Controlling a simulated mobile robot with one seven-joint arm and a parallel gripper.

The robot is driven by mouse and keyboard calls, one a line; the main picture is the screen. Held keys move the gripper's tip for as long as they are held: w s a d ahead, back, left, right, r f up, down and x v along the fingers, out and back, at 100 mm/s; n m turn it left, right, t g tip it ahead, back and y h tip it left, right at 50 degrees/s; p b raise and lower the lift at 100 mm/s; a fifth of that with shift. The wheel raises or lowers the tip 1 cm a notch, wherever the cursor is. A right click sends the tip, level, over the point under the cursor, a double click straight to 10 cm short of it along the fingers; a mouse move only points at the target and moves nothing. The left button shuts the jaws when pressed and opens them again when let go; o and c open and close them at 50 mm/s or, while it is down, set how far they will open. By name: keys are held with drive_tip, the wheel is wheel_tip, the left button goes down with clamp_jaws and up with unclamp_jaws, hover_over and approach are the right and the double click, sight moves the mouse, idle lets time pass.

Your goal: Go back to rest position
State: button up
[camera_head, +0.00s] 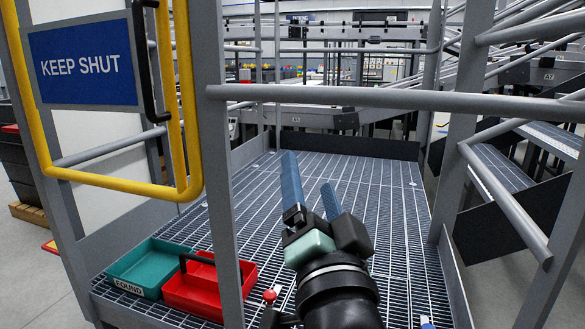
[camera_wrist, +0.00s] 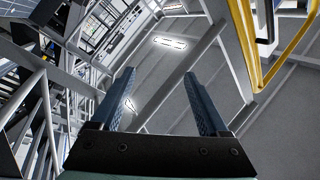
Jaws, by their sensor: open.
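My gripper (camera_head: 308,190) is raised over the grated catwalk floor (camera_head: 385,210) in the head view, its two blue fingers pointing up and away. The fingers are apart with nothing between them. In the wrist view my gripper (camera_wrist: 152,95) also shows open and empty, with the ceiling and its lamps behind it. My gripper touches nothing that I can see.
A grey rail (camera_head: 400,99) crosses ahead, joined to a grey post (camera_head: 219,180). A yellow-framed gate with a "KEEP SHUT" sign (camera_head: 84,65) is at left. A green bin (camera_head: 150,262) and a red bin (camera_head: 200,290) stand on the grating at lower left. Stair railings rise at right.

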drive_tip(key=s+a+r+n+t+h+p, duration=0.1)
drive_tip(key=s+r+n+t+p, duration=0.2)
drive_tip(key=s+r, duration=0.55)
drive_tip(key=s+a+r+n+t+h, duration=0.1)
drive_tip(key=s+r+n+t, duration=0.35)
drive_tip(key=r, duration=0.75)
wheel_tip(320, 180, up, 30)
drive_tip(key=s+g+p, duration=0.1)
drive_tip(key=p, duration=2.9)
drive_tip(key=shift+a+p, duration=0.2)
drive_tip(key=shift+p, duration=0.15)
drive_tip(key=shift+o, duration=0.4)
drive_tip(key=shift+r, duration=0.1)
